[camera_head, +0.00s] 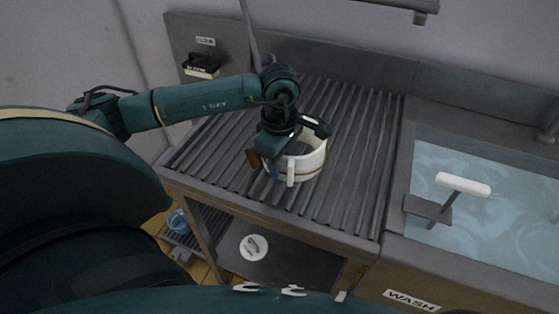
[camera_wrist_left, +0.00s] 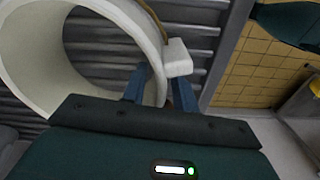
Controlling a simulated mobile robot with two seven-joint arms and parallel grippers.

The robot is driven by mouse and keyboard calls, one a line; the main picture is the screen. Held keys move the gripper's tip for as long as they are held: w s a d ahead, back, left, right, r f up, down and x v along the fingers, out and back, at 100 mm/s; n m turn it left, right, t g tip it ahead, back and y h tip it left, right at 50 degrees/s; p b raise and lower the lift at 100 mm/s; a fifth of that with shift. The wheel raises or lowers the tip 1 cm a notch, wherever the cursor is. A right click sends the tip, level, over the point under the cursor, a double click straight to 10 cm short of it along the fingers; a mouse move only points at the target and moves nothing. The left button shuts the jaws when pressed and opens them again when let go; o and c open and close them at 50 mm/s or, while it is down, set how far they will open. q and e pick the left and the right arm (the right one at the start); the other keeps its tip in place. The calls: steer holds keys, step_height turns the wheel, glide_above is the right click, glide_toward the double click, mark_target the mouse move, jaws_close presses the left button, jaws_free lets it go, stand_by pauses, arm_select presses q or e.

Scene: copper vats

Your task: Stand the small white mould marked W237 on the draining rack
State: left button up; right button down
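The white mould (camera_head: 312,163) is a round, open-topped ring with a thin tan band and a white tab on its near side. It is over the draining rack (camera_head: 350,130), open side up; I cannot tell whether it touches the slats. No W237 mark is readable. My left gripper (camera_head: 277,168) is at the mould's left wall. In the left wrist view the mould (camera_wrist_left: 35,70) fills the upper left. Its wall passes between the blue fingers of the left gripper (camera_wrist_left: 160,88), one inside and one outside. Whether they clamp it is unclear. My right gripper is out of view.
A water-filled sink (camera_head: 470,235) marked WASH lies right of the rack, with a white-topped handle (camera_head: 463,185) on its near-left side. A dark block with a label (camera_head: 201,66) is at the rack's back left. A round white plate (camera_head: 254,247) is below. The rack's right side is clear.

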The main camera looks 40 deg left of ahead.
arm_select(q)
step_height(320, 180, up, 12)
steer(key=shift+r+b, duration=0.15)
steer(key=shift+b, duration=0.25)
stand_by(0.7)
